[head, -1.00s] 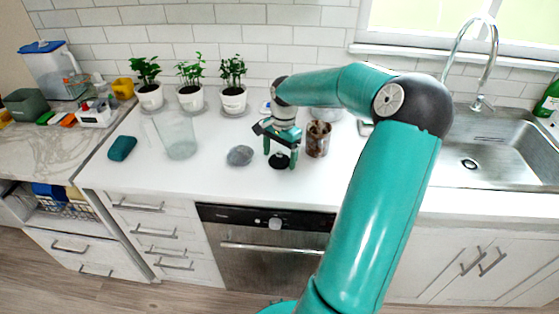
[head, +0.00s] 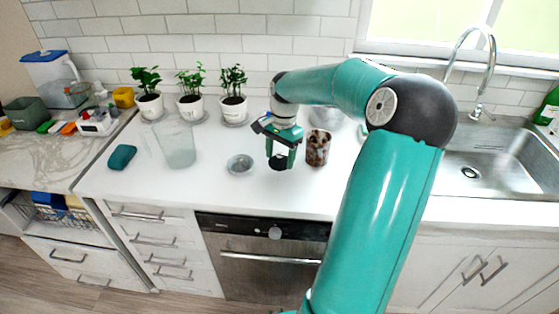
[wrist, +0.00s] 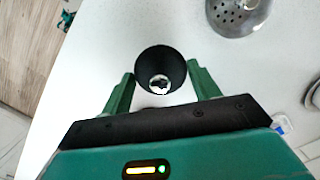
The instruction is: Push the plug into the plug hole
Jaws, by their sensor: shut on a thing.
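The plug (head: 278,167) is black and round, at the tip of my gripper (head: 281,160) over the white counter. In the wrist view, the plug (wrist: 152,57) has a pale metallic centre and sits between the two green fingers of my gripper (wrist: 161,78), which is shut on it. Whether the plug touches the counter or hangs just above it I cannot tell. The plug hole (head: 470,172) is in the bottom of the steel sink (head: 515,168) at the far right, well away from my gripper.
A brown speckled cup (head: 318,147) stands close right of my gripper. A small round grey strainer (head: 240,165) lies to the left; it shows with holes in the wrist view (wrist: 238,12). A clear glass (head: 176,145), a teal sponge (head: 122,157) and potted plants stand farther left. A tap (head: 489,60) rises behind the sink.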

